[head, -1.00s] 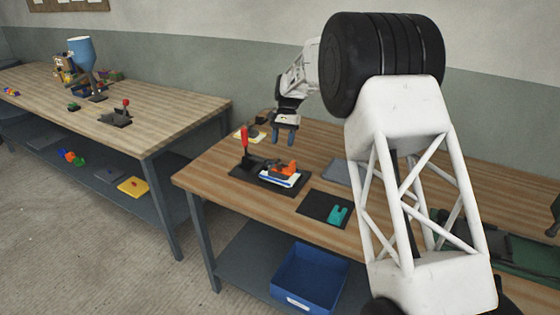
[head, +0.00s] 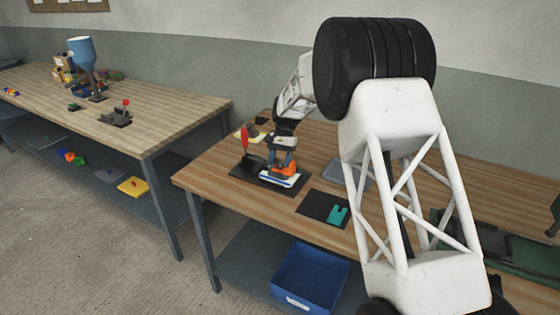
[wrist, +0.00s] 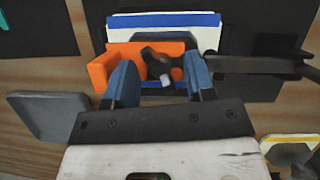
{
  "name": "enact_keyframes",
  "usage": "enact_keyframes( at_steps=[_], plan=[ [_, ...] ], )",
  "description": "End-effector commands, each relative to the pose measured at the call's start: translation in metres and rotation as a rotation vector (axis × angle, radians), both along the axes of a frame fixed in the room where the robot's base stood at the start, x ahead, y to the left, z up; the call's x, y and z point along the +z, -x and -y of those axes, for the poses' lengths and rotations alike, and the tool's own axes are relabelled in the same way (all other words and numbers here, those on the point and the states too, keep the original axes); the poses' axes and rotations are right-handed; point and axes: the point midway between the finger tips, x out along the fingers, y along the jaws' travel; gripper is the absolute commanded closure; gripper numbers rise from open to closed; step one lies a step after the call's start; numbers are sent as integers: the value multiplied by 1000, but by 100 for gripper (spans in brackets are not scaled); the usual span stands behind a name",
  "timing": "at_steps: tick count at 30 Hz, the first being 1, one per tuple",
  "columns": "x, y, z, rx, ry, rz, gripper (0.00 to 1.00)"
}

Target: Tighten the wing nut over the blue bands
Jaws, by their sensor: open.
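A white mould with blue edge bands (wrist: 210,20) lies on a dark base plate; in the head view it (head: 281,181) is on the near bench. An orange block (wrist: 103,72) sits across it. A dark clamp arm (wrist: 250,65) reaches in from the right in the wrist view and ends over the orange block in a dark winged piece (wrist: 157,62), seemingly the wing nut. My gripper (wrist: 160,72) is open, its blue fingers on either side of that piece, apart from it as far as I can tell. In the head view my gripper (head: 283,163) is just above the orange block.
A red clamp handle (head: 245,139) stands left of the mould. A dark mat with a teal piece (head: 337,215) lies to the right, a grey plate (wrist: 48,112) nearby. A blue bin (head: 310,282) is on the lower shelf.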

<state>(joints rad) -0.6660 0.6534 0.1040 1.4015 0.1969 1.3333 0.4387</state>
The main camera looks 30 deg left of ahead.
Motion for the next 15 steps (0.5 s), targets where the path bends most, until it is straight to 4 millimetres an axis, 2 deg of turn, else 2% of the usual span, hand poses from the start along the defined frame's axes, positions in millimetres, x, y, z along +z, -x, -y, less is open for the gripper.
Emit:
enact_keyframes(
  at_steps=[9, 11, 15],
  plan=[
    [-2, 1, 0, 0, 0, 1, 50],
    [-1, 0, 0, 0, 0, 1, 58],
    [-1, 0, 0, 0, 0, 1, 79]
  ],
)
